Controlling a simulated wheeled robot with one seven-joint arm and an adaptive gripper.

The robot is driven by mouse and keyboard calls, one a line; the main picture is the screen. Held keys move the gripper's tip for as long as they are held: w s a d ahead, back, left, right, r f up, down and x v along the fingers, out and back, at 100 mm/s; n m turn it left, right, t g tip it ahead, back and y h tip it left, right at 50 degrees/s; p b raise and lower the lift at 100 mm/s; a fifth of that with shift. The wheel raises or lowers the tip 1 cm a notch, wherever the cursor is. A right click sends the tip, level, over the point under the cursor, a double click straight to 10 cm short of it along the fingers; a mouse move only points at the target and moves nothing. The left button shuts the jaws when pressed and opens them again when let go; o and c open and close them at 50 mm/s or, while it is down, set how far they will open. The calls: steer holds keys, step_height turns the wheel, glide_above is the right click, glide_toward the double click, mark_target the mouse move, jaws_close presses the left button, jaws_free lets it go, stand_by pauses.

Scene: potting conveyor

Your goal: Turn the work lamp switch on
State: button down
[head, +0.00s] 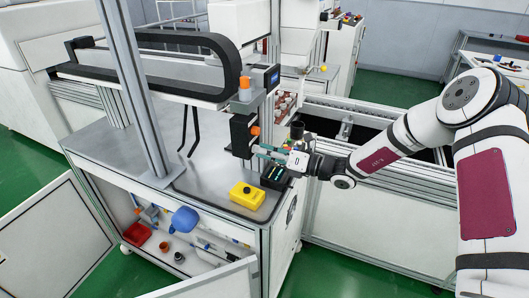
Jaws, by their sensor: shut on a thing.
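A black box (241,136) with an orange part (255,130) on its right side is mounted upright above the grey worktop, by the machine's post. No label shows, so I cannot tell for sure which part is the work lamp switch. The thing between the fingers is too small and too covered to make out.
A yellow box (246,196) with a dark top button sits on the worktop (130,141) near its front edge. An orange-capped grey cylinder (245,90) is above. A cabinet door (215,284) hangs open below.

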steer(key=shift+d+m, duration=0.1)
steer(key=shift+m, duration=0.7)
steer(key=c, duration=1.7)
jaws_free()
steer(key=v, duration=1.2)
